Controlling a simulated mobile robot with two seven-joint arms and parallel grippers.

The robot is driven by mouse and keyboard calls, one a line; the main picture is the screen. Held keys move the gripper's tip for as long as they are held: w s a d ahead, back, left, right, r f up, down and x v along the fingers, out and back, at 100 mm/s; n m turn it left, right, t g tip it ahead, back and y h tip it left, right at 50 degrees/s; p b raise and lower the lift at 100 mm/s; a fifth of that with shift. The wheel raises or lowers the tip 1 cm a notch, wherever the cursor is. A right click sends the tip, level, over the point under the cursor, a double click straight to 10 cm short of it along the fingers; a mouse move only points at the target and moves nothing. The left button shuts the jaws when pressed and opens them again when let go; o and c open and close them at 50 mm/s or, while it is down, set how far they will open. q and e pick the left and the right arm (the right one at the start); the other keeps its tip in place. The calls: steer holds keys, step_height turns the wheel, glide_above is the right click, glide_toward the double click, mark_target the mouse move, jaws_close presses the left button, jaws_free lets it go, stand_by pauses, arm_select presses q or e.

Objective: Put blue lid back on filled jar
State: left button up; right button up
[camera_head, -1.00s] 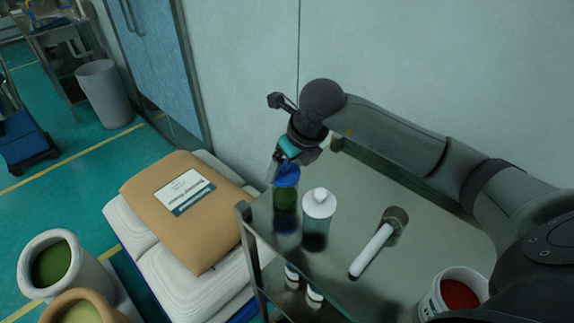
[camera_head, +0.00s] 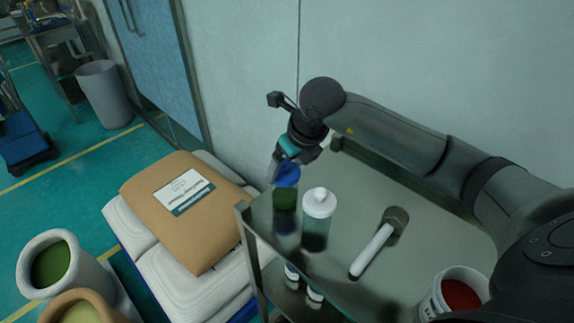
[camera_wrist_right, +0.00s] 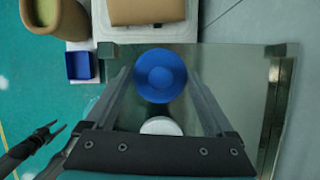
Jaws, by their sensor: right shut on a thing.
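The blue lid (camera_head: 287,175) sits on top of the jar with green contents (camera_head: 285,197), which stands near the left end of the metal cart top. My right gripper (camera_head: 274,170) reaches down at the lid from behind and is shut on it. In the right wrist view, the round blue lid (camera_wrist_right: 160,75) lies between the two fingers of my right gripper (camera_wrist_right: 160,82). The lid hides the jar there. My left gripper is not in the head view; dark jaws at the lower left of the wrist view may belong to it.
A white-capped jar (camera_head: 318,215) stands close right of the lidded jar. A white-handled scoop (camera_head: 372,250) and a tub of red powder (camera_head: 455,297) are farther right on the cart top (camera_head: 345,205). A brown sack (camera_head: 185,225) lies left of the cart. A wall is behind.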

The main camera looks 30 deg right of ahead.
steer(key=shift+f+b, duration=0.2)
steer(key=shift+b, duration=0.3)
stand_by(1.2)
stand_by(0.3)
steer(key=o, duration=1)
steer(key=shift+r, duration=0.15)
steer(key=shift+r+p, duration=2.35)
steer(key=shift+r, duration=1.05)
jaws_close()
